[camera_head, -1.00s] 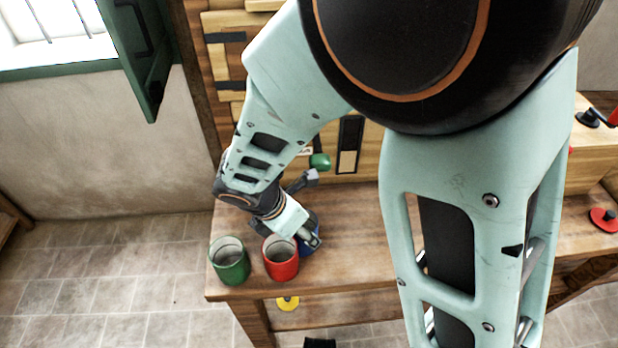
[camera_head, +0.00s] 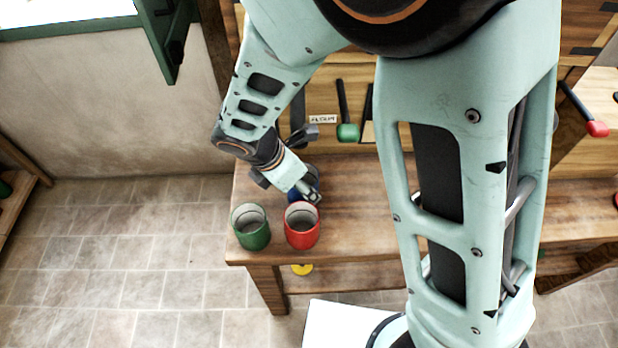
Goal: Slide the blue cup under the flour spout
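The blue cup (camera_head: 293,197) stands on the wooden bench behind the red cup, mostly hidden by my gripper (camera_head: 312,195). My gripper reaches down from the upper left, its fingers at the cup. I cannot tell whether they grip it or only touch it. A lettered label (camera_head: 322,119), too small to read surely, is on the wooden front behind the bench. A lever with a green knob (camera_head: 348,132) hangs beside it. The flour spout cannot be clearly made out; my arm covers much of that front.
A green cup (camera_head: 251,232) and a red cup (camera_head: 302,232) stand near the front left edge of the bench (camera_head: 355,215), close to the blue cup. The bench right of the cups is bare up to my arm. A red-knobbed lever (camera_head: 597,128) is at the far right.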

